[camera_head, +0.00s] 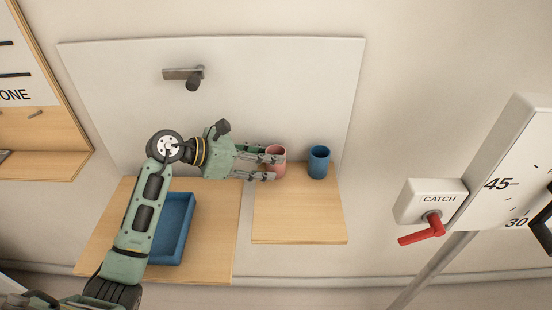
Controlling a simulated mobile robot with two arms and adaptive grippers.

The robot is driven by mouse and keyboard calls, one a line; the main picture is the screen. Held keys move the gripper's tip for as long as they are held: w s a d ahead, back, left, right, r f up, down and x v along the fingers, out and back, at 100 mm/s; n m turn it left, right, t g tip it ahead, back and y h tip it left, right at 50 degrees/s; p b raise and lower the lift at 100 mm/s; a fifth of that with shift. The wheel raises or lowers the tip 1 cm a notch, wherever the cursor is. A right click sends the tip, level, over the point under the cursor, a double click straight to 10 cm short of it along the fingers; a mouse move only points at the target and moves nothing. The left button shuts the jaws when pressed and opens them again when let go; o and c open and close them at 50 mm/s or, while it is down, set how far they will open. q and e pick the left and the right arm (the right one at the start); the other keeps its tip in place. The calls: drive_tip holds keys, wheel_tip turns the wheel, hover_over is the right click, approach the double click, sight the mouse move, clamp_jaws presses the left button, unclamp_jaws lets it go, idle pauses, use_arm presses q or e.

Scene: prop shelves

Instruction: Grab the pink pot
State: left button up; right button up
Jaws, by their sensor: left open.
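The pink pot (279,155) stands upright on the right wooden shelf (299,225), near its back left corner. My left gripper (272,167) reaches in from the left with its fingers pointing right. It is open, and its fingertips are at the pot, overlapping the pot's front and left side in the picture. I cannot tell whether the fingers touch it. Part of the pot is hidden behind the fingers. My right gripper is not in view.
A blue cup (318,162) stands close to the right of the pot. A blue tray (176,230) lies on the left wooden shelf (215,243), partly behind my left arm. A dark handle (188,75) sticks out of the white back panel (285,75). A red lever (422,234) is at right.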

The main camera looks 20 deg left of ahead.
use_arm(q)
drive_tip(key=shift+w+d+f, duration=0.25)
drive_tip(key=shift+w+d, duration=0.05)
drive_tip(key=shift+d, duration=0.05)
drive_tip(key=c, duration=0.7)
drive_tip(key=shift+c, duration=0.6)
drive_tip(key=shift+r, duration=0.1)
